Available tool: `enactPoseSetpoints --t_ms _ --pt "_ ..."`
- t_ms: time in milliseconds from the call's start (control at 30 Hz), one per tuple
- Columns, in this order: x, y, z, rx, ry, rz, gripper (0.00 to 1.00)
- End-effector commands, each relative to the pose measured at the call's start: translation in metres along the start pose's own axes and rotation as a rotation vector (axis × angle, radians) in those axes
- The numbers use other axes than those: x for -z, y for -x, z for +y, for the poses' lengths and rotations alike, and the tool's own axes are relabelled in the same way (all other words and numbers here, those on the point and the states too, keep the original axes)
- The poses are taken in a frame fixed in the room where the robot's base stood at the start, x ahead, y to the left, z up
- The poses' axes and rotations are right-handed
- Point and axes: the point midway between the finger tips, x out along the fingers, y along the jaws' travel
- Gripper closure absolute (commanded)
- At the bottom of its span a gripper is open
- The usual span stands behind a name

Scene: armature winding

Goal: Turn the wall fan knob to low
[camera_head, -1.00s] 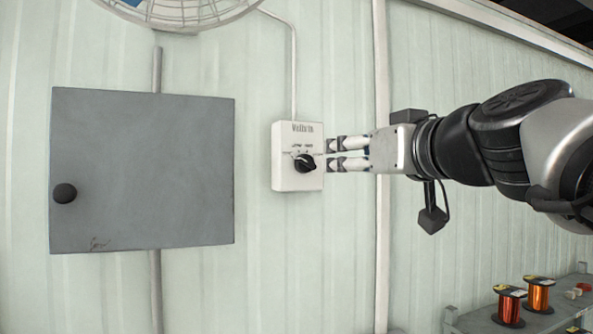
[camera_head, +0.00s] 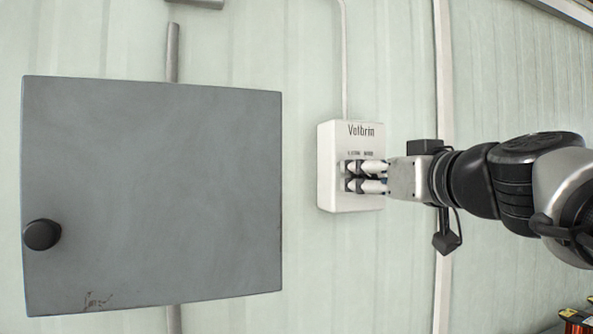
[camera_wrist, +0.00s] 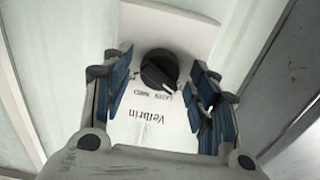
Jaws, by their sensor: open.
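The white fan control box (camera_head: 350,203), lettered "Velbrin", is fixed to the wall, with a conduit running up from its top. In the head view its knob is hidden behind my fingers. My gripper (camera_head: 353,177) reaches in from the right, its fingertips in front of the box's lower face. The wrist view shows the round black knob (camera_wrist: 159,69), with a pale pointer mark toward its lower right, beside small lettering. My gripper's blue-padded fingers (camera_wrist: 160,82) are open on either side of the knob, with gaps showing.
A grey cabinet door (camera_head: 150,190) with a black round handle (camera_head: 42,234) is on the wall left of the box. A vertical pale pipe (camera_head: 444,80) runs behind my arm. Part of a copper wire spool (camera_head: 577,322) shows at the bottom right corner.

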Motion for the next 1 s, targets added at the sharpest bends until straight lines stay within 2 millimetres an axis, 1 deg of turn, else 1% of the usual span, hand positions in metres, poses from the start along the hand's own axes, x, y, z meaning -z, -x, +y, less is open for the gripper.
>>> enactPoseSetpoints --t_ms 333,900,967,1000 --pt "-0.0003 -0.0002 0.0006 0.0 0.0 0.0 0.46" --pt "-0.0001 -0.0002 0.0005 0.0 0.0 0.0 0.84" --pt "0.0 -0.0002 0.0005 0.0 0.0 0.0 0.88" --pt "0.0 -0.0002 0.0005 0.0 0.0 0.0 0.89"
